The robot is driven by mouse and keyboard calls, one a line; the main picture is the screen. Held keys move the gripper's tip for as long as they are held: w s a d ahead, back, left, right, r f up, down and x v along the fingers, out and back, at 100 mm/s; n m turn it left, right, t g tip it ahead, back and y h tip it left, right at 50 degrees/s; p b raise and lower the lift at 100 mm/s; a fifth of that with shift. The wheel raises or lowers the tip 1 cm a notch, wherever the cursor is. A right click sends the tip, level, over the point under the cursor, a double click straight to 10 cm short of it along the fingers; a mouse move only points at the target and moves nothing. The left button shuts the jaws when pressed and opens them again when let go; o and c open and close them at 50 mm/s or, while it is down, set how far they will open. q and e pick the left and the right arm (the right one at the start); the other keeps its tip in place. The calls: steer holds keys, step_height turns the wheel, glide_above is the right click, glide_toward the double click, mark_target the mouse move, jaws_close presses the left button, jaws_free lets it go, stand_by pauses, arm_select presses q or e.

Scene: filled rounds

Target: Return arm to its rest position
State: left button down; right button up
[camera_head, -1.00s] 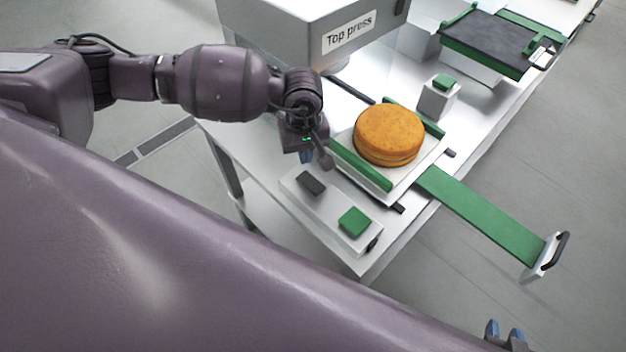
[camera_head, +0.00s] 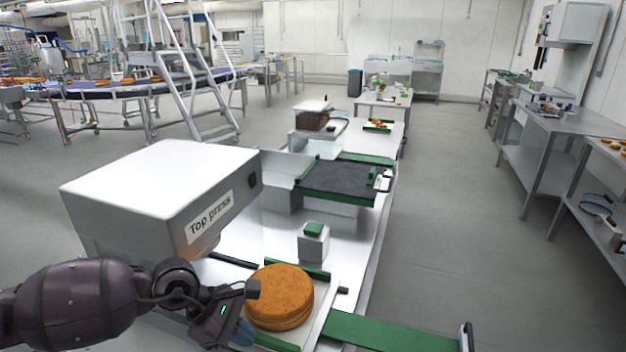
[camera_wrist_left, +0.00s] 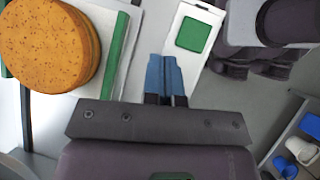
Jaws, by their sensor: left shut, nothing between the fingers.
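My left arm comes in from the lower left in the head view. Its gripper (camera_head: 243,334) is low beside the left side of the bun-like orange round (camera_head: 280,297). In the left wrist view the blue fingers of the left gripper (camera_wrist_left: 165,75) are together, with nothing between them. The round (camera_wrist_left: 47,45) lies to the left there, apart from the fingers, on a pale plate with green rails (camera_wrist_left: 115,55). A white panel with a green button (camera_wrist_left: 193,34) lies just beyond the fingertips. My right gripper is out of view.
The "Top press" box (camera_head: 160,195) stands close above my left forearm. A small block with a green top (camera_head: 313,243) and a dark belt unit (camera_head: 340,180) stand farther along the bench. A green slide (camera_head: 385,333) juts right. Floor to the right (camera_head: 450,230) is clear.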

arm_select(q)
steer(key=w+d+r+n+t+h, duration=0.2)
steer(key=d+r+n+t+h, duration=0.25)
steer(key=r+n, duration=0.4)
steer(key=w+d+r+n+t+h, duration=0.2)
steer(key=d+r+n+t+h, duration=0.3)
steer(key=n, duration=0.7)
steer(key=s+a+f+n+t+y, duration=0.1)
steer(key=a+f+n+t+y, duration=0.2)
steer(key=a+f+n+y, duration=0.75)
steer(key=a+f+n+t+y, duration=0.25)
steer(key=a+f+n, duration=0.2)
steer(key=n, duration=1.25)
steer(key=s+a+f+n+g+y, duration=0.1)
steer(key=s+a+f+n+y, duration=0.1)
steer(key=s+f, duration=0.5)
steer(key=s+a+f+n+g+y, duration=0.2)
steer(key=s+a+f+n, duration=0.3)
steer(key=s, duration=0.7)
step_height(320, 180, down, 4)
steer(key=shift+a+r, duration=0.25)
steer(key=shift+a, duration=0.8)
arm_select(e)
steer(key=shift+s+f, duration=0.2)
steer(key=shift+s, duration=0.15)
